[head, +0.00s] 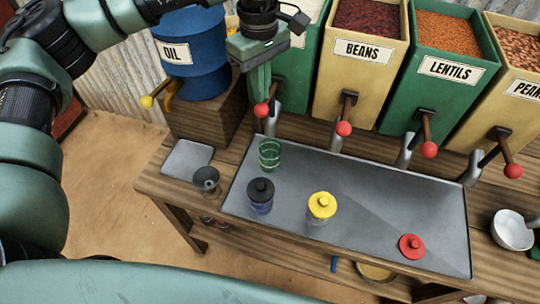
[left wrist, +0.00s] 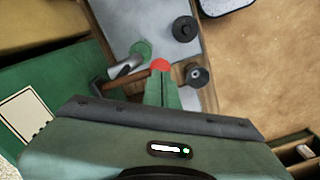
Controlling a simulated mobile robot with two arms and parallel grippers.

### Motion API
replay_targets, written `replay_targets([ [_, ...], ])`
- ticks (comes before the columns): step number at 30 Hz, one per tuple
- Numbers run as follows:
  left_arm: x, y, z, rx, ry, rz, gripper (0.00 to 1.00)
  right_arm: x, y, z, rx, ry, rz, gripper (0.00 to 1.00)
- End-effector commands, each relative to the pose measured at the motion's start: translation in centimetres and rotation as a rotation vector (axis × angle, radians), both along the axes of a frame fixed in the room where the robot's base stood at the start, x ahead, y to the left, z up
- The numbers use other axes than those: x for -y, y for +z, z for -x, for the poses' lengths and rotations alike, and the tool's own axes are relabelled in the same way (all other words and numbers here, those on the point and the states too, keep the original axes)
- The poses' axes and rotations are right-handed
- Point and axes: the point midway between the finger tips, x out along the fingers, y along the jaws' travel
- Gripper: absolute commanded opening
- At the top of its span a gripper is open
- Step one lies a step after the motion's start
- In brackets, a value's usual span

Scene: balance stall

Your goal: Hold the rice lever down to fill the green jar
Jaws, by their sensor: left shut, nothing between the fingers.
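The green jar (head: 269,155), clear green and without a lid, stands on the metal tray below the spout (head: 271,121) of the leftmost green bin. That bin holds white grains, and its label is hidden behind my left gripper (head: 261,95). Its lever ends in a red knob (head: 261,110). My left gripper is shut and empty, pointing down, with its fingertips at the knob. In the left wrist view the knob (left wrist: 160,65) shows just past the fingertips (left wrist: 162,80); I cannot tell whether they touch. The green jar (left wrist: 141,50) is beyond. My right gripper is not in view.
A blue oil barrel (head: 192,60) is at left. The beans (head: 343,129) and lentils (head: 429,149) levers are to the right.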

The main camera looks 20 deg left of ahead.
Motion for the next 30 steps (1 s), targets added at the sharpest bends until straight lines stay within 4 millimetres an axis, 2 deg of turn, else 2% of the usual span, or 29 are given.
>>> replay_targets([
  [5,0.0,-0.7,0.0,-0.001,0.000,-0.001,0.00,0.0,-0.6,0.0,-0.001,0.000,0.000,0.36],
  [15,0.0,-6.1,0.0,-0.001,0.000,0.001,0.00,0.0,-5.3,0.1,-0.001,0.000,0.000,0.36],
  [17,0.0,-5.2,0.0,0.001,0.001,0.001,0.00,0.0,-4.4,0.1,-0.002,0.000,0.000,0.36],
  [30,0.0,-5.1,0.0,-0.001,0.000,-0.001,0.00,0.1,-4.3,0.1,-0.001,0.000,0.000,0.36],
])
